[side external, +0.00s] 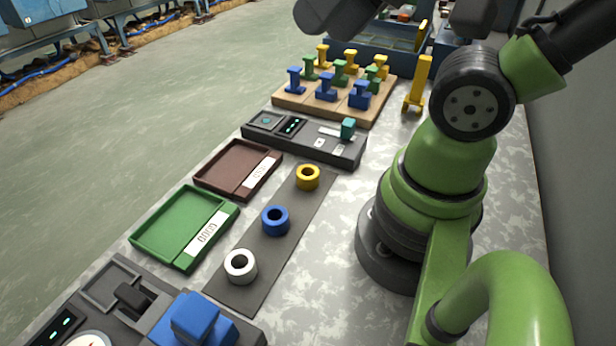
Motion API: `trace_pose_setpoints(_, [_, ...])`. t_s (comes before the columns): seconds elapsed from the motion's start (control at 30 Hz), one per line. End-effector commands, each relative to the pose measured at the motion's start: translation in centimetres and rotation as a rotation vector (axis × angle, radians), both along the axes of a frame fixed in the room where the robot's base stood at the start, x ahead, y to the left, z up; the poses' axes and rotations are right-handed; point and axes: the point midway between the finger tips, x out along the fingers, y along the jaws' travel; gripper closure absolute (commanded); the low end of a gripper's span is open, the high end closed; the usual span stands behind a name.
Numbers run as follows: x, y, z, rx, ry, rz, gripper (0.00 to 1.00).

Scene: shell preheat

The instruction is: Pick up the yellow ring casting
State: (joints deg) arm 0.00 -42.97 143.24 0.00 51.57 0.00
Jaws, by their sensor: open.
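The yellow ring casting (308,177) lies flat at the far end of a dark grey mat (247,290), its hole facing up. A blue ring casting (275,221) lies at the middle of the mat and a white ring casting (240,266) at the near end. The rings stand apart from each other and nothing touches the yellow one. My gripper is not in view; only links of my arm show, at the right and along the top edge.
A green tray (140,238) and a brown tray (205,182), both empty, lie left of the mat. A control box (345,158) with a teal lever stands behind. A wooden board (285,104) holds several coloured pieces. A yellow upright piece (418,85) stands beside it. A machine with a blue block (195,318) is in front.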

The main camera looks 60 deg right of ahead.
Motion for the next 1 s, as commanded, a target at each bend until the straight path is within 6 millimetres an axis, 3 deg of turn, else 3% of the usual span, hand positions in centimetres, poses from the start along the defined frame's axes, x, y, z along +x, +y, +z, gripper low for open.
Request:
trace_pose_setpoints(0.1, [0.0,0.0,0.0,0.000,0.000,0.000,0.57])
trace_pose_setpoints(0.23, [0.0,0.0,0.0,0.000,0.000,0.000,0.28])
trace_pose_setpoints(0.63, [0.8,-0.4,-0.6,-0.013,0.036,-0.016,0.27])
trace_pose_setpoints(0.77, [2.8,-1.6,-2.6,-0.046,0.130,-0.054,0.27])
trace_pose_setpoints(1.0, [6.3,-4.6,-9.1,-0.112,0.349,-0.115,0.27])
